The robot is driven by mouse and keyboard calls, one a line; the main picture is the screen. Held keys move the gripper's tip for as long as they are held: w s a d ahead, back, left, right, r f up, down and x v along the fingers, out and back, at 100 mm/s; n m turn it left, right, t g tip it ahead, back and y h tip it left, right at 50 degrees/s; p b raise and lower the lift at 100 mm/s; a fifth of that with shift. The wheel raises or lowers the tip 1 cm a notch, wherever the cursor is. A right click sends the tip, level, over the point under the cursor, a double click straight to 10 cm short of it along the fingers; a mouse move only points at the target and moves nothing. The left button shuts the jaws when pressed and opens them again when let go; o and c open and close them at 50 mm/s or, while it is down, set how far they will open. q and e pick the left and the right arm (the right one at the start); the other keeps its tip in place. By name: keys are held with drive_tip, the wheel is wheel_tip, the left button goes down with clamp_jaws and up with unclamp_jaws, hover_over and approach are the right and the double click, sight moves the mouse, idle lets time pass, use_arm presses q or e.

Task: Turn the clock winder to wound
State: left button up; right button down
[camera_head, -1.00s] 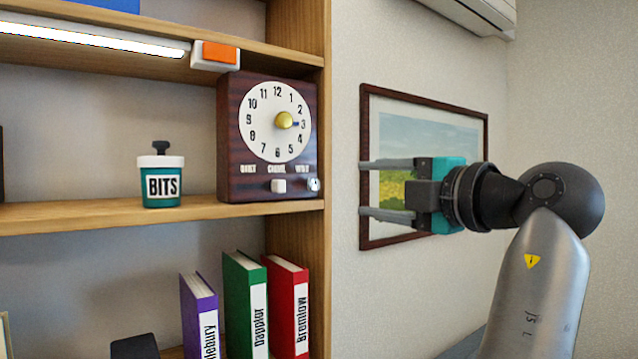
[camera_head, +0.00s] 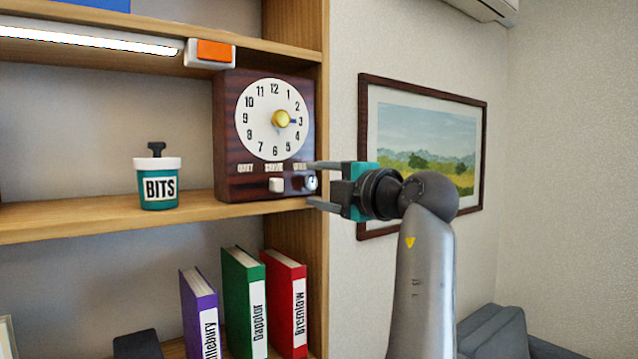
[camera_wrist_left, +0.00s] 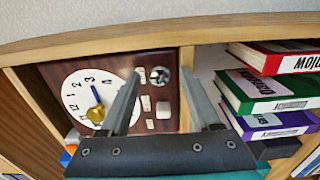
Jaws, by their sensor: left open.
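The dark wooden clock (camera_head: 228,130) stands on the shelf with a white dial, a yellow centre knob (camera_head: 281,119) and a blue hand at 3. Below the dial are a white square slider (camera_head: 276,185) and a small round silver knob (camera_head: 311,183), which looks like the winder; its setting is too small to read. My left gripper (camera_head: 313,185) is open and empty, fingertips above and below the silver knob at the clock's right edge. In the left wrist view the silver knob (camera_wrist_left: 160,75) shows between the two fingers (camera_wrist_left: 160,64). Contact cannot be told. My right gripper is not seen.
The shelf post (camera_head: 318,95) rises just right of the clock. The shelf board (camera_head: 100,222) runs beneath, with a BITS pot (camera_head: 159,187) to the left. An orange-and-white box (camera_head: 210,53) hangs above. Purple, green and red (camera_head: 285,300) binders stand below.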

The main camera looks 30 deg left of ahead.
use_arm(q)
drive_tip(key=shift+c, duration=0.3)
clamp_jaws()
